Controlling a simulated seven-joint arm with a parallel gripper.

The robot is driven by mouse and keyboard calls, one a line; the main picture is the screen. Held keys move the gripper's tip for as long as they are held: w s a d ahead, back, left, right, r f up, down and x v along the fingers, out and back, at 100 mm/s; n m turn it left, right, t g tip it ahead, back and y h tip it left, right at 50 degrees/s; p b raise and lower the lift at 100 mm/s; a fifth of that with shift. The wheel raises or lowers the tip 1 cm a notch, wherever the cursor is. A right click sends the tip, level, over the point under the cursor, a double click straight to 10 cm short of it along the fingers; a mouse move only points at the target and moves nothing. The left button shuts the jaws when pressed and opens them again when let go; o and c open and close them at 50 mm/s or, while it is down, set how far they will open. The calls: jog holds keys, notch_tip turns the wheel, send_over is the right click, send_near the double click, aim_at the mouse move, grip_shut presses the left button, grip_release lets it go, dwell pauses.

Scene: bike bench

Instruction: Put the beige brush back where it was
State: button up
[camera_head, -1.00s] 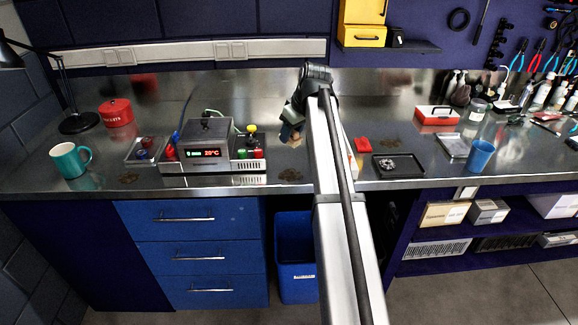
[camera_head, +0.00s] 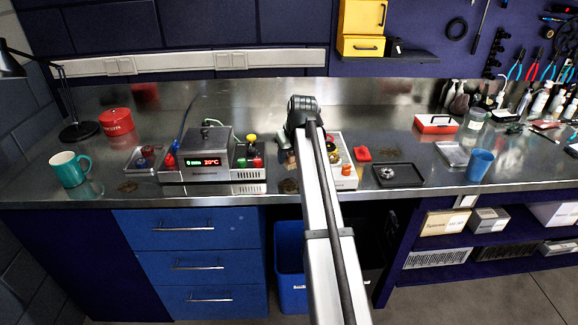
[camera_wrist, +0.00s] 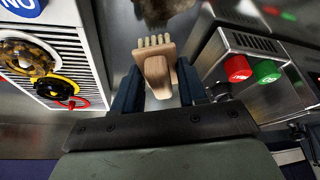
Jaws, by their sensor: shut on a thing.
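The beige brush (camera_wrist: 157,72) is in the wrist view, between the two dark blue fingers of my gripper (camera_wrist: 158,88). My gripper is shut on it. Its short pale bristles point away from the palm, towards the top of the picture. The brush is over the metal bench, near a brown stain (camera_wrist: 163,8); I cannot tell if it touches the surface. In the head view my arm's wrist (camera_head: 303,110) hides the fingers and the brush.
A white box with knobs (camera_wrist: 75,50) stands close on the left of my gripper. A metal heating unit (camera_head: 200,155) with red and green knobs is close on the right in the wrist view. A red piece (camera_head: 363,154) and a black tray (camera_head: 412,180) lie further right.

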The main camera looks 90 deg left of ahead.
aim_at(289, 165)
jog(key=shift+f, duration=2)
jog(key=shift+f, duration=0.1)
jog(key=o, duration=1)
jog(key=shift+o, duration=0.2)
jog(key=v, duration=1.2)
